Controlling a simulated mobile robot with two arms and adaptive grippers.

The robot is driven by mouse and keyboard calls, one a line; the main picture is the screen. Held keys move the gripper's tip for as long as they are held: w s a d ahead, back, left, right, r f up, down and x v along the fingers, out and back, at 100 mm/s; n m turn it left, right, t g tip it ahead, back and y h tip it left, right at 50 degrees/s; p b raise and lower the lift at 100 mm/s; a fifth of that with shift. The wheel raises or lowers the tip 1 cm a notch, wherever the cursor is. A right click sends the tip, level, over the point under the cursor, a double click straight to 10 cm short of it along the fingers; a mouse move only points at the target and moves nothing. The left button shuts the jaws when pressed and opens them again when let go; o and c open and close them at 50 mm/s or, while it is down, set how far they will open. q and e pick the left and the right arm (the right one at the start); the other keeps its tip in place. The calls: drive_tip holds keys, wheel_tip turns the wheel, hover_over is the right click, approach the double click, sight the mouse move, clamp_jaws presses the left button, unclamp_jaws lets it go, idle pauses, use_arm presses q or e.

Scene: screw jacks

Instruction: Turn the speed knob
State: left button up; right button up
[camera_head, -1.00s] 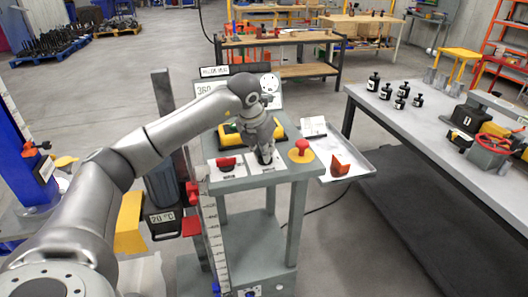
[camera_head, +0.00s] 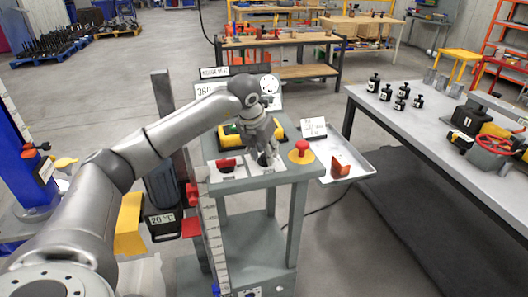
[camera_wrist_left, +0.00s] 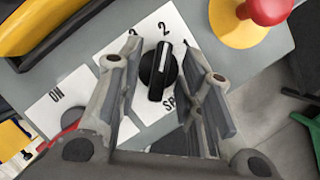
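The speed knob (camera_wrist_left: 158,72) is a round black knob with a white pointer line, on a white plate (camera_wrist_left: 180,27) with printed numbers. In the left wrist view it sits between the two spread fingers of my left gripper (camera_wrist_left: 160,80), with room on both sides. In the head view the knob (camera_head: 264,160) is partly hidden by the left gripper (camera_head: 262,152), which hangs over the grey panel (camera_head: 240,183). My left gripper is open and holds nothing. My right gripper is not in view.
Beside the knob are a red emergency button on a yellow base (camera_head: 301,152) and a red switch (camera_head: 226,165) on the ON plate. A yellow-and-black device (camera_head: 279,130) lies behind. A tray (camera_head: 358,167) juts out to the right. A long table (camera_head: 430,130) stands further right.

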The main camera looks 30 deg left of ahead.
use_arm(q)
drive_tip(key=v, duration=1.1)
drive_tip(key=shift+r, duration=0.35)
drive_tip(key=shift+s, duration=0.15)
